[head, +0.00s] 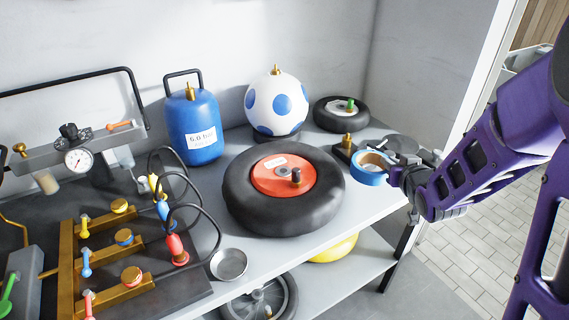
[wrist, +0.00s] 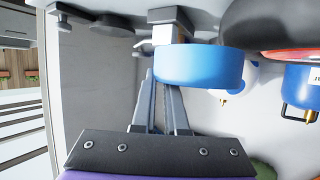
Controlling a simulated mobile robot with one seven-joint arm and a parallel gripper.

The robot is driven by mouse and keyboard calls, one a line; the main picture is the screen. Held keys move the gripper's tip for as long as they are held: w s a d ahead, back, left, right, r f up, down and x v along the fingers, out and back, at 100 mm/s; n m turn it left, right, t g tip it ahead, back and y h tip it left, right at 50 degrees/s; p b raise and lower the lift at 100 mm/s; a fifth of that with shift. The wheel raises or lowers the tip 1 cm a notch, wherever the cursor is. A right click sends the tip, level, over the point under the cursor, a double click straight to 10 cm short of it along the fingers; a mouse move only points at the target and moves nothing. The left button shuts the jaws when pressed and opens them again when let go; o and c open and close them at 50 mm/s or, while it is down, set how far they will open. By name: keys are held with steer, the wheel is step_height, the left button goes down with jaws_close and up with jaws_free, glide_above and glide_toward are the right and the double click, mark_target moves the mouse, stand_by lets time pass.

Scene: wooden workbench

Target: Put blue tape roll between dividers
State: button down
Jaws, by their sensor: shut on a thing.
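The blue tape roll (head: 369,176) is at the right end of the workbench top in the head view, with its pale inner ring facing up. My gripper (head: 393,174) reaches in from the right and is shut on the near side of the roll's wall. In the wrist view the blue tape roll (wrist: 200,68) hangs at the tips of my gripper (wrist: 165,72), and the fingers partly hide behind it. I cannot tell whether the roll touches the bench. I cannot make out clear dividers in either view.
A black tyre with a red hub (head: 283,188) lies left of the roll. A dark block with a brass knob (head: 347,147) and a small wheel (head: 341,113) stand behind it. A blue tank (head: 195,127), a spotted ball (head: 276,103) and a metal bowl (head: 229,264) are further left.

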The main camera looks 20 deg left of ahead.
steer(key=shift+w+a+r, duration=0.1)
steer(key=shift+r, duration=0.05)
step_height(320, 180, down, 10)
steer(key=shift+b, duration=0.95)
steer(key=c, duration=0.9)
jaws_free()
steer(key=shift+c, duration=0.2)
steer(key=shift+r, duration=0.1)
